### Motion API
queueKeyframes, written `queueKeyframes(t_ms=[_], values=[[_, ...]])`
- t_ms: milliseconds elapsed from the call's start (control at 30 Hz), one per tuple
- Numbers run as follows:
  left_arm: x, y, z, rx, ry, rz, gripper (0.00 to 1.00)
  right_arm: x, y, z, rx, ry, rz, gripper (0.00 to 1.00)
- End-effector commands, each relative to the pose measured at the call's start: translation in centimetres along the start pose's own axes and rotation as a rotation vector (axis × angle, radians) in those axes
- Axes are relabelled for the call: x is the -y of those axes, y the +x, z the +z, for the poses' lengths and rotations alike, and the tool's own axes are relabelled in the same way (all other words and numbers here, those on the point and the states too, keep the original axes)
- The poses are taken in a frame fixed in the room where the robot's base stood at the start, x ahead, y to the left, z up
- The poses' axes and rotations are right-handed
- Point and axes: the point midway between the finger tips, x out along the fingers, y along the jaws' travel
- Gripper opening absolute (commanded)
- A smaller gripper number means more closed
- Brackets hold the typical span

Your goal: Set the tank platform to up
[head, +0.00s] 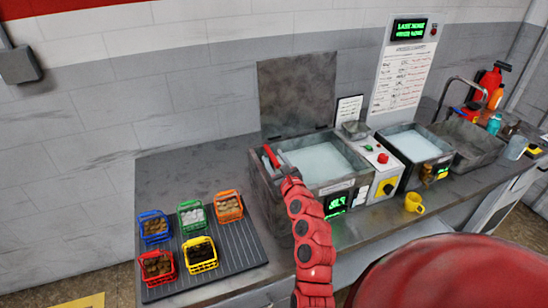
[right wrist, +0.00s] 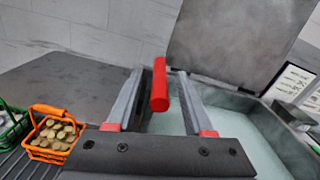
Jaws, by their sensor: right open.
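The tank (head: 313,160) on the bench holds pale liquid, and its dark lid (head: 297,92) stands open at the back. A red handle (head: 271,156) sits at the tank's left rim. The platform itself cannot be made out. My right gripper (head: 277,164) is at this rim, reached by my red arm. In the right wrist view, the red handle (right wrist: 160,85) stands between the two open fingers of my right gripper (right wrist: 160,92), with a gap on each side. My left gripper is not in view.
Several small baskets, including an orange one (head: 228,206) and a yellow one (head: 200,254), stand on a ribbed mat (head: 245,252) to the left. A control box (head: 382,184) and a second tank (head: 416,147) stand to the right. A yellow mug (head: 413,203) is near the front edge.

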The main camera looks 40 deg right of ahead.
Motion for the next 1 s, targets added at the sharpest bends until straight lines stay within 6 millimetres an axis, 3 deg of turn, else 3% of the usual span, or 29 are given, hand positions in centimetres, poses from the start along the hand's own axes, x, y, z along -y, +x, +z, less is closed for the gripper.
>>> queueKeyframes(t_ms=[300, 600, 1000], values=[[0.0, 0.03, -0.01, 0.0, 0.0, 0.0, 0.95, 0.0, 0.19, -0.02, 0.0, 0.0, 0.0, 0.5], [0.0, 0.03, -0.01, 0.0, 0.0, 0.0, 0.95, 0.01, 0.17, -0.03, 0.0, 0.0, 0.0, 0.0], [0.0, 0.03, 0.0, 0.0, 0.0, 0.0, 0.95, 0.03, 0.17, -0.05, -0.001, 0.0, 0.0, 0.0]])
